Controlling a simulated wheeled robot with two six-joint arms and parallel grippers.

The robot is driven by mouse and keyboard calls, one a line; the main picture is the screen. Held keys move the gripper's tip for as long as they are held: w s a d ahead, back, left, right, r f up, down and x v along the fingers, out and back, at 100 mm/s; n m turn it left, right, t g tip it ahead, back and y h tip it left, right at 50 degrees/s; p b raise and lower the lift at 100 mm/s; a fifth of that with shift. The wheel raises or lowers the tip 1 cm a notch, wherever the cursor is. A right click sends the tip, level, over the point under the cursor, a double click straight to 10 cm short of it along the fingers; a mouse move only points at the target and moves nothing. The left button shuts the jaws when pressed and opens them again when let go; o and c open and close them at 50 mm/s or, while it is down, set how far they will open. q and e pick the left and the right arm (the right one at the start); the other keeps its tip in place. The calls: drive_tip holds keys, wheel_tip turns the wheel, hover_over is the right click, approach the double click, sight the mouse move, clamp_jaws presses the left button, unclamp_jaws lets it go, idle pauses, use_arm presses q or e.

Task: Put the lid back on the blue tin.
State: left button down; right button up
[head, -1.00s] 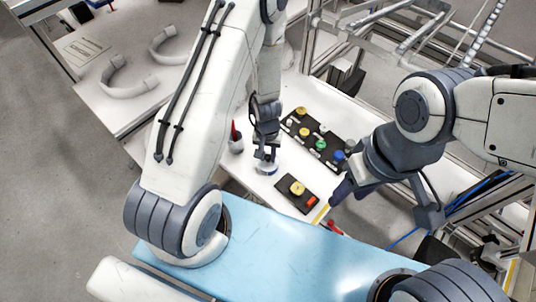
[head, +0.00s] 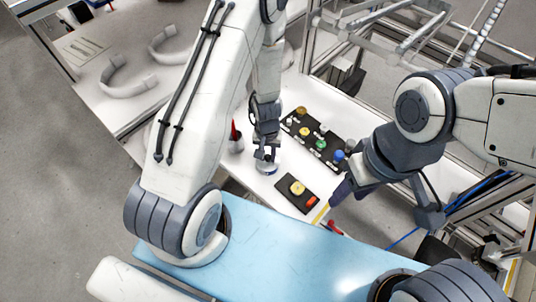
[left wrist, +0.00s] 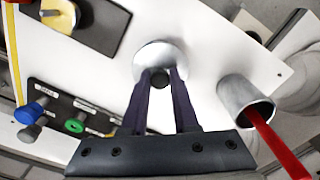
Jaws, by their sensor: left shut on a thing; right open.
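My left gripper (head: 266,157) points down over the white table. Its dark fingers are shut on the small dark knob of a round silver lid (left wrist: 160,52), seen in the left wrist view (left wrist: 160,80). In the head view the lid shows small and pale under the fingers, with a bluish band (head: 266,171) below it that looks like the blue tin. The tin is mostly hidden, and I cannot tell whether the lid sits fully on it. My right gripper (head: 342,190) is open and empty beyond the table's front right edge.
A grey cup (head: 236,146) with a red item stands close left of the lid. A black board (head: 316,137) with several coloured knobs lies behind right. A smaller black board (head: 289,198) with a yellow knob and red piece lies in front right.

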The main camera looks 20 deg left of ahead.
idle(0.8)
use_arm(q)
drive_tip(key=shift+c, duration=0.6)
unclamp_jaws()
drive_tip(key=shift+r+p, duration=3.45)
drive_tip(key=shift+r, duration=0.05)
clamp_jaws()
drive_tip(key=shift+f, duration=0.25)
